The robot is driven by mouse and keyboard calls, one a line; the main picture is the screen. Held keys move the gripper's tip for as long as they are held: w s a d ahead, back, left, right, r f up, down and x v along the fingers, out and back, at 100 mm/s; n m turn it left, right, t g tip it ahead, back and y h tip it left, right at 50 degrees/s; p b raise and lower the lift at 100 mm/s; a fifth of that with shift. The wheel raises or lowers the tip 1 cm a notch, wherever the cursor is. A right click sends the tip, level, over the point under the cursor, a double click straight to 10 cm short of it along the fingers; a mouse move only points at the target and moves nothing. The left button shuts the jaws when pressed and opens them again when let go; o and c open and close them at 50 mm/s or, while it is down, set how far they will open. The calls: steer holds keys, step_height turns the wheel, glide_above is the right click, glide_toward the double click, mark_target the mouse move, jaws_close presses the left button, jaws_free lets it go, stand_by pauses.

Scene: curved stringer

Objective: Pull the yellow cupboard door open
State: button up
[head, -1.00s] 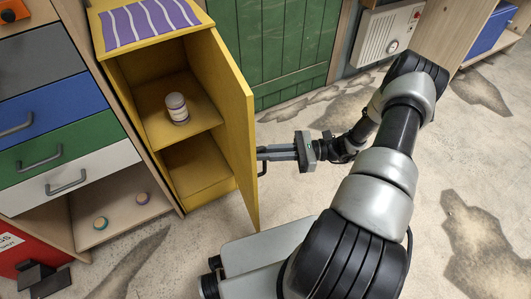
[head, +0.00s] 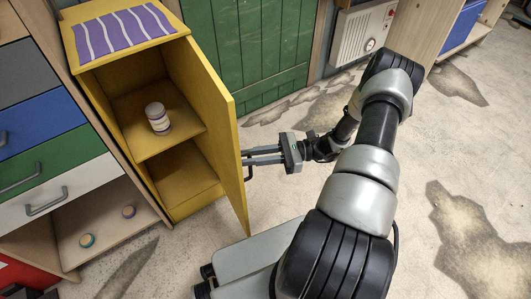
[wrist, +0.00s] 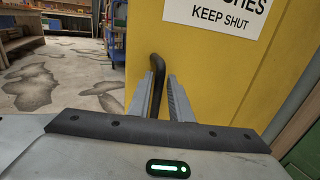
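The yellow cupboard door (head: 215,120) stands wide open, swung out from the yellow cupboard (head: 85,64). In the wrist view, its outer face (wrist: 215,80) fills the right part, with a white "KEEP SHUT" sign. The dark bar handle (wrist: 157,82) stands upright between the fingers of my gripper (wrist: 161,88). The bar is close to the left finger; a small gap shows at the right finger. In the head view, my gripper (head: 243,156) is at the door's outer side, its fingers slightly parted. Part of the handle (head: 250,172) shows below them.
A striped purple cloth (head: 120,30) lies on the cupboard and a jar (head: 157,117) stands on its upper shelf. A drawer unit (head: 50,190) is at the left. A green panel (head: 240,45) and heater (head: 366,30) are behind. Open floor (head: 440,150) lies right.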

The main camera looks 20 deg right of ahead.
steer(key=v, duration=1.7)
